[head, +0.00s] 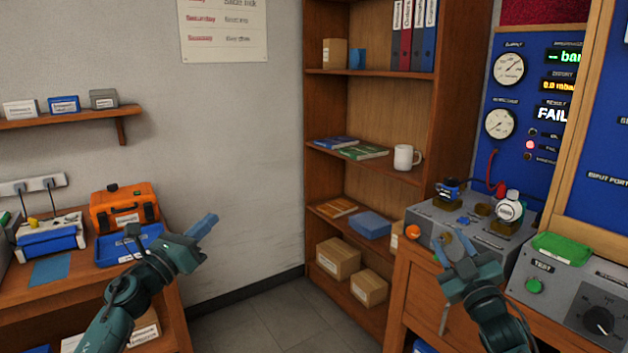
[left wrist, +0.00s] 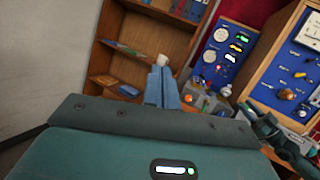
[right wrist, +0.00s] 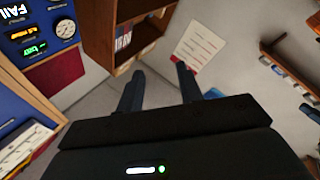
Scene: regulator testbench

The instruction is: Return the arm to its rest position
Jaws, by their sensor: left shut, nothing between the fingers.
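My left gripper (head: 207,224) is raised in the open space in front of the left workbench and the grey wall, clear of everything. It also shows in the left wrist view (left wrist: 161,75), where its blue fingers are together with nothing between them. My right gripper (head: 454,248) hangs in front of the grey test fixture (head: 470,219) on the right bench. In the right wrist view (right wrist: 159,70) its two dark fingers stand apart with nothing between them. Its distance from the fixture is hard to tell.
A regulator with a round gauge (head: 509,208) sits on the fixture. The blue panel (head: 543,100) shows FAIL and a red lamp. A grey control box (head: 565,297) stands right. The left bench holds an orange case (head: 123,208) and blue tray (head: 112,252). A bookcase (head: 385,185) stands between benches.

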